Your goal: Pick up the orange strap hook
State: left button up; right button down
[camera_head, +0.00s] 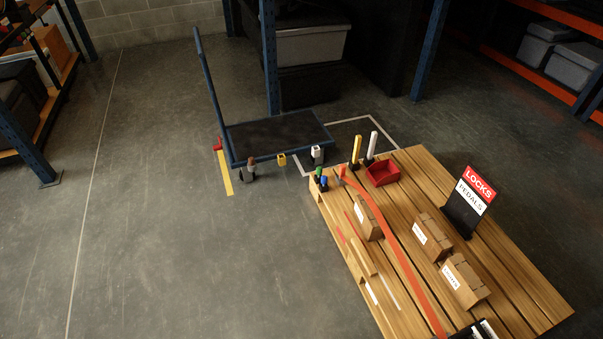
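An orange strap (388,225) lies lengthwise over the wooden pallet top (520,285), curving from its far left corner to the near edge. At its far end is a small orange end piece (342,172), close to the pallet's corner. It is too small to tell the hook's exact shape. The near end of the strap runs toward the bottom of the picture.
Small boxes (433,237), a red bin (382,173), yellow (356,150) and white (373,147) upright pieces and a LOCKS/PEDALS sign (468,203) stand on the pallet. A dark cart (275,134) stands behind. Floor (200,260) at left is clear.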

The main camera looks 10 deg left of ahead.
aim_at(342, 168)
jog(key=i+j, duration=0.2)
jog(key=i, duration=0.2)
jog(key=i+j+u, duration=0.1)
jog(key=i, duration=0.3)
jog(key=j, duration=0.1)
